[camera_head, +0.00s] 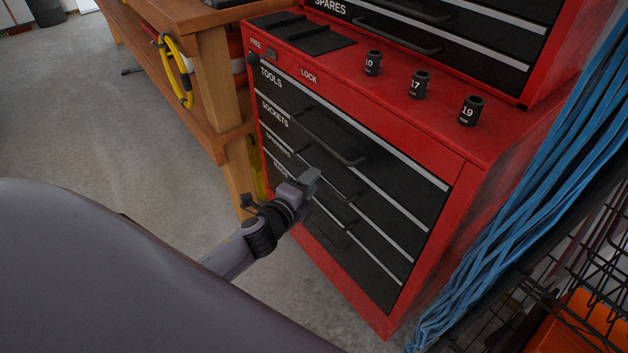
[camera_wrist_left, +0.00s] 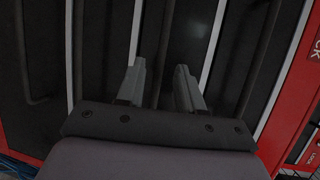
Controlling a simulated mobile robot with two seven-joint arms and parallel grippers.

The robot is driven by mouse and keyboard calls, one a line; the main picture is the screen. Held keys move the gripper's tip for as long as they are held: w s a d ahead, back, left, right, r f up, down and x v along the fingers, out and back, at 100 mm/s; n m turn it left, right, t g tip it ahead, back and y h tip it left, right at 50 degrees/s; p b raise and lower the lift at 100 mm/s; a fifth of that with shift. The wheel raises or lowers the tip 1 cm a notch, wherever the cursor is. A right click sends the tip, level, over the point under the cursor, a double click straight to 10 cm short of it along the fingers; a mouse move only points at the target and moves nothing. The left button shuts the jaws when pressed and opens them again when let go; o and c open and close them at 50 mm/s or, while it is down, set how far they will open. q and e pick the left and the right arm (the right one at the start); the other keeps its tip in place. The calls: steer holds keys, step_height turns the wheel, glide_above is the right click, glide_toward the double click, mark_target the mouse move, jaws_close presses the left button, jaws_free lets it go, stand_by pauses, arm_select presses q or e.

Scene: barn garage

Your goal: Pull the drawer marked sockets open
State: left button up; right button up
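The drawer marked SOCKETS (camera_head: 275,113) is the second one down in the red tool chest, below the TOOLS drawer (camera_head: 300,101). All drawer fronts look shut and flush. My left gripper (camera_head: 308,183) is in front of the drawer fronts. In the left wrist view its two fingers (camera_wrist_left: 162,85) are apart, with a dark bar handle (camera_wrist_left: 167,45) showing in the gap between them, apparently the SOCKETS handle. I cannot tell whether the fingers reach around it or touch it. The arm hides part of the lower drawers. My right gripper is not in view.
Three black sockets marked 10 (camera_head: 373,63), 17 (camera_head: 419,85) and 19 (camera_head: 471,111) stand on the chest's red top. FREE and LOCK labels are on the chest's edge. A wooden bench (camera_head: 215,75) stands left; blue cables (camera_head: 560,160) hang right.

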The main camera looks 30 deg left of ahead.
arm_select(q)
steer(key=shift+w+f, duration=0.25)
steer(key=shift+w, duration=0.85)
jaws_close()
stand_by(0.8)
